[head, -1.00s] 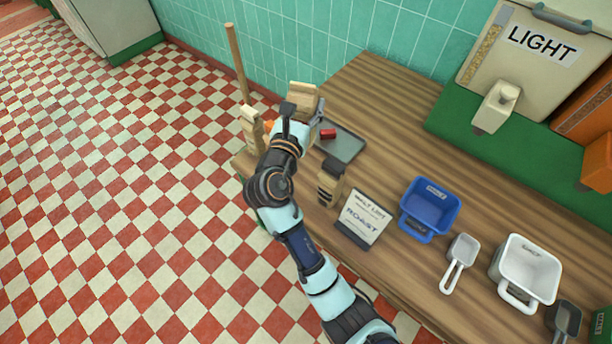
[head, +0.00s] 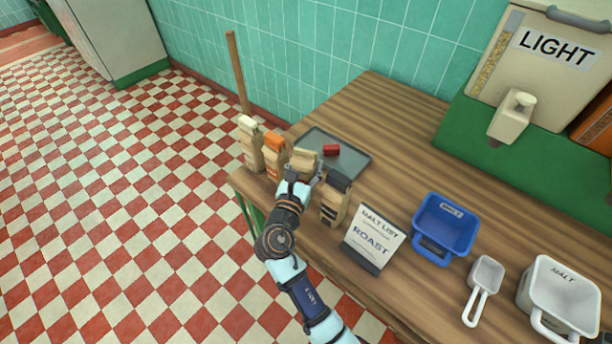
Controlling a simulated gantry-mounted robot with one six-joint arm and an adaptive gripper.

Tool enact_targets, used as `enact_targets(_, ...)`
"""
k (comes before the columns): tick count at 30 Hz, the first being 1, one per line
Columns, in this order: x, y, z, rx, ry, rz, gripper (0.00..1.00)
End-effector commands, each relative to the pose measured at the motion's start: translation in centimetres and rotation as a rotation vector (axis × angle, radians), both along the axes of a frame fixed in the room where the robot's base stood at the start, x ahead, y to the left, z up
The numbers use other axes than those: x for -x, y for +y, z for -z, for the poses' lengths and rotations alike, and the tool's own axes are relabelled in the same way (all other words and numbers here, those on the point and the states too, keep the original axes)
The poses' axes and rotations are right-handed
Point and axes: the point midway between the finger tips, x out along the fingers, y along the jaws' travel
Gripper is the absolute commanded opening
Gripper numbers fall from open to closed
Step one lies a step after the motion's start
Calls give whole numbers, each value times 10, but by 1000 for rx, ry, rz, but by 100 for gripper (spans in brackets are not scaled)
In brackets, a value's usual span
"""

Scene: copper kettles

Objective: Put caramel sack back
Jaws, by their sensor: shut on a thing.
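My gripper (head: 302,182) is shut on a paper sack with a pale tan top (head: 305,158), which I take to be the caramel sack; no label on it can be read. The held sack looks upright and stands in line between a sack with an orange top (head: 273,156) on its left and a sack with a dark top (head: 336,203) on its right. My gripper hides its lower part, so I cannot tell whether its base touches the counter. A sack with a white top (head: 250,143) is at the row's left end.
A grey tray (head: 352,160) with a red block (head: 331,150) lies behind the row. A malt list sign (head: 373,238), a blue bin (head: 443,228), a scoop (head: 484,285) and a white bin (head: 562,295) are to the right. A wooden pole (head: 238,72) rises behind the left sacks.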

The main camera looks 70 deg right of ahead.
Motion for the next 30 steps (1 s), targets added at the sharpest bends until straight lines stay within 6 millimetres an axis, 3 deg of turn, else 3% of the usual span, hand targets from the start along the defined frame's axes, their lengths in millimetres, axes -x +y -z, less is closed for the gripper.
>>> enact_targets(1, 0, 0, 19, -1, 4, 1, 13)
enact_targets(3, 0, 0, 30, -1, 2, 0, 13)
enact_targets(15, 0, 0, 34, 1, 1, 0, 13)
enact_targets(16, 0, 0, 33, 1, 0, 0, 64)
enact_targets(17, 0, 0, 33, 1, 0, 0, 69)
enact_targets(28, 0, 0, 28, 1, 0, 0, 70)
enact_targets(30, 0, 11, 28, -1, 2, -3, 70)
